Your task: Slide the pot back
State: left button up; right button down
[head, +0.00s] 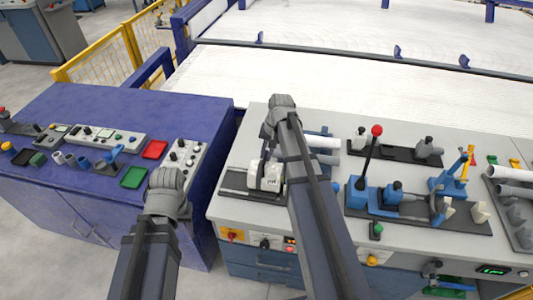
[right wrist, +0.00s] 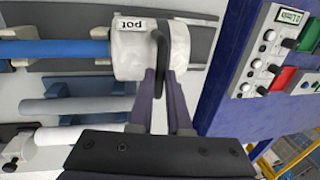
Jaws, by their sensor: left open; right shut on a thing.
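The pot (right wrist: 128,52) is a white block with a "pot" label and a dark upright handle (right wrist: 161,55). It sits on a dark base (right wrist: 198,42), with a blue rod (right wrist: 55,49) on its left in the right wrist view. In the head view the pot (head: 266,180) is at the left end of the light worktop, partly covered by my arm. My right gripper (right wrist: 165,95) is shut on the pot's handle. In the head view its fingers (head: 264,155) come down on the pot from behind. My left arm hangs over the blue cabinet's right edge; its fingers are hidden.
Pale pipes (right wrist: 75,105) lie on supports beside the pot. A red-knobbed lever (head: 376,131) and blue clamp fixture (head: 385,197) stand to the right. The blue cabinet (head: 80,110) holds control panels and red and green trays. A gap separates cabinet and worktop.

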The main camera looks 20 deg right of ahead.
dwell(0.6)
jog(key=w+a, duration=0.5)
jog(key=a, duration=0.3)
jog(key=shift+w+a, duration=0.3)
jog(key=shift+w, duration=0.1)
jog(key=c, duration=0.9)
grip_release()
jog(key=shift+w+a, duration=0.1)
jog(key=shift+a, duration=0.05)
jog(key=shift+o, duration=0.2)
jog(key=shift+r, duration=0.15)
